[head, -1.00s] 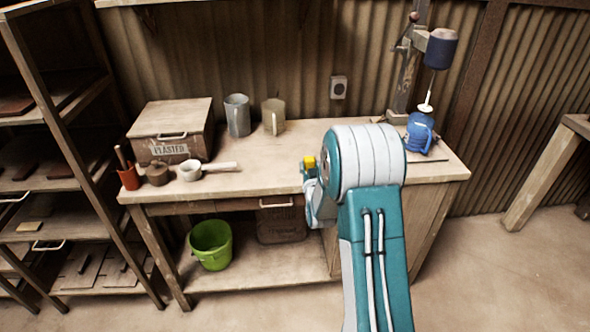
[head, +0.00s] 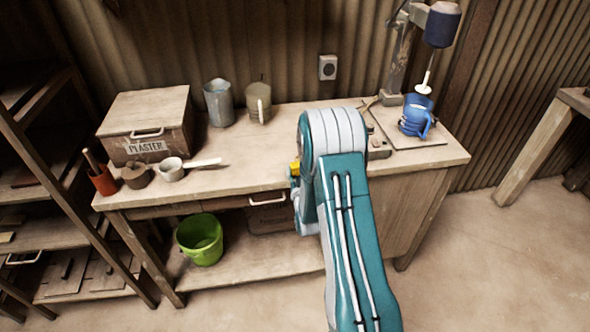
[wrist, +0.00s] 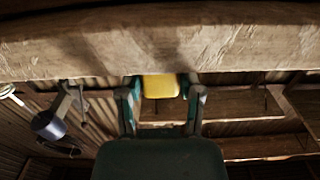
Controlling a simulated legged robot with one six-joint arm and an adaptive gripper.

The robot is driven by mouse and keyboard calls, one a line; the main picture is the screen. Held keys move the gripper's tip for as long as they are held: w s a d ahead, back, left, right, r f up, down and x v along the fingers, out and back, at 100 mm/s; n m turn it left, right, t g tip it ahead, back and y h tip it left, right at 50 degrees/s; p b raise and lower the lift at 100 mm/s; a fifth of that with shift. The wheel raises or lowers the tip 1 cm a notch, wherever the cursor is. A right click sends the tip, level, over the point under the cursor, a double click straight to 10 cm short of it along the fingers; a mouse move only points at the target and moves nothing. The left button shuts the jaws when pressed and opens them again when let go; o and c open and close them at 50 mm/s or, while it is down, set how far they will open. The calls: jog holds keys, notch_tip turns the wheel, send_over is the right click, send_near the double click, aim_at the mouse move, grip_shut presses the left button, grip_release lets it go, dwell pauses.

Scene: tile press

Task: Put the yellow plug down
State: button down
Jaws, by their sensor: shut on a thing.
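The yellow plug (wrist: 160,87) sits between the two fingers of my gripper (wrist: 161,98) in the wrist view, and the fingers are shut on it. In the head view only a small bit of the yellow plug (head: 295,168) shows at the left side of my arm, in front of the workbench's front edge. Most of my gripper is hidden behind my arm there. In the wrist view the pale wooden edge of the workbench (wrist: 60,45) fills the top, close to the plug. I cannot tell whether they touch.
The workbench (head: 240,160) has clear top left of my arm. A plaster box (head: 150,115), grey jug (head: 218,103), beige mug (head: 258,102), white pan (head: 172,170) and red pot (head: 103,180) stand left. A blue jug (head: 416,115) stands right; a green bucket (head: 200,240) is below.

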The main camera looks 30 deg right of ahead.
jog(key=c, duration=0.6)
grip_release()
jog(key=o, duration=0.3)
jog(key=shift+o, duration=0.2)
jog(key=shift+a, duration=0.2)
